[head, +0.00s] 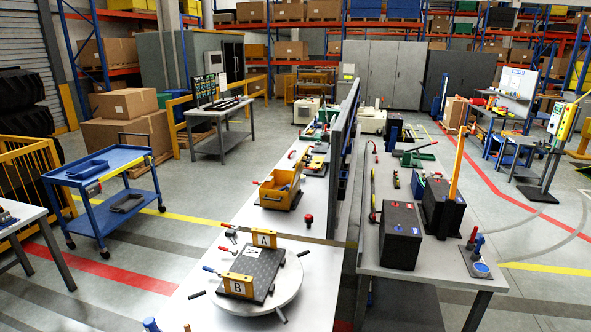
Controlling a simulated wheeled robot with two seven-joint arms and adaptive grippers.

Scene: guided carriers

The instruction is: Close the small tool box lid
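No thing in the head view is clearly marked as the small tool box. A dark box (443,212) stands on the right bench with a tall narrow yellow piece (456,168) upright at its top. This piece may be a raised lid seen nearly edge-on, but I cannot tell. A second dark box (402,240) stands in front and to the left of it, its top looking flat and covered. A yellow open-topped box (281,188) with contents sits on the left bench. Neither of my grippers is in view.
A round white turntable (286,296) holds a dark plate with yellow blocks marked A and B. A tall dark panel (346,150) divides the benches. A blue cart (108,164) stands at left. Open floor lies between the cart and the left bench.

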